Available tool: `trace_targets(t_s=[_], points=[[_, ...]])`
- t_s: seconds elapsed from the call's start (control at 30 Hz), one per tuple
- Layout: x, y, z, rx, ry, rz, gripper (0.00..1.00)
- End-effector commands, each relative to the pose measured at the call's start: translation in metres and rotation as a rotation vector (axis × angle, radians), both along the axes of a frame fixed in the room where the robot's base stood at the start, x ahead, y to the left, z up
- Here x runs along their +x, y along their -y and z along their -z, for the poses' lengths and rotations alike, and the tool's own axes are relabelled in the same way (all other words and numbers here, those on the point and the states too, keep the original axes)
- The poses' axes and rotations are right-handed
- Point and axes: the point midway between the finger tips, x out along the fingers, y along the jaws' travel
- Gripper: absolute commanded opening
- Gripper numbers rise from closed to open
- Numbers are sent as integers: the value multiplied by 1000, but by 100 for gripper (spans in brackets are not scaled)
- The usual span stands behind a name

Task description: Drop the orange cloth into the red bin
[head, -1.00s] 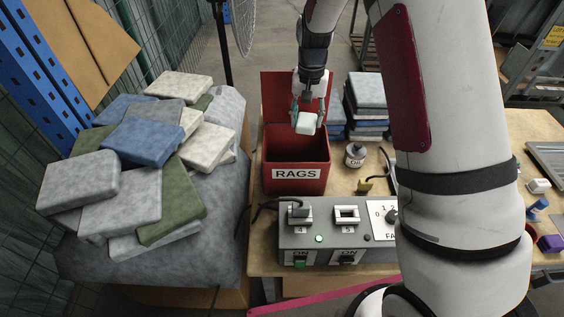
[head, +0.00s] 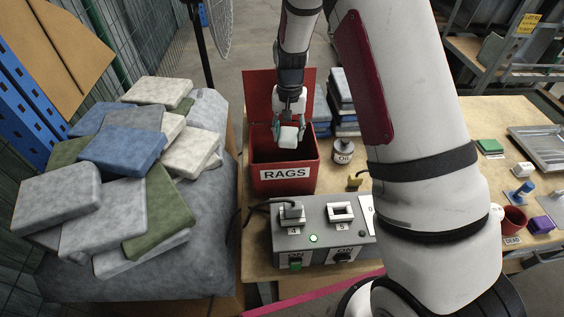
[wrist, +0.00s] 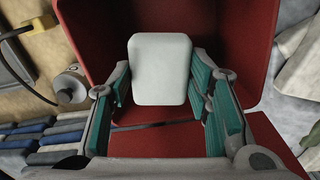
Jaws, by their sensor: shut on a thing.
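My gripper (head: 290,126) is shut on a pale white, rounded block (head: 288,138), which could be a folded cloth. It holds the block over the mouth of the red bin (head: 265,185), which is labelled RAGS and has its red lid raised at the back. In the wrist view the white block (wrist: 160,68) sits between the teal finger pads, with the red bin wall (wrist: 225,35) behind and around it. The bin's floor is mostly hidden in shadow. I see no orange cloth in either view.
A heap of grey, blue, green and cream folded cloths (head: 120,150) lies left of the bin. A grey switch box (head: 325,235) stands in front. An oil can (head: 343,151) and a cloth stack (head: 342,95) are close on the bin's right.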

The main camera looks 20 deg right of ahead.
Motion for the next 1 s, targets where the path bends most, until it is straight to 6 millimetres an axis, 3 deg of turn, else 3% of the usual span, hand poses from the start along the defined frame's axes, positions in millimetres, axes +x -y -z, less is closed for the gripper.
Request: trace_targets(t_s=[0.17, 0.2, 0.3, 0.67, 0.77, 1.0], points=[[0, 0, 0, 0, 0, 0, 19], [0, 0, 0, 0, 0, 0, 52], [0, 0, 0, 0, 0, 0, 68], [0, 0, -4, 1, 1, 0, 68], [1, 0, -15, 0, 2, 0, 68], [1, 0, -62, 0, 4, 0, 68]])
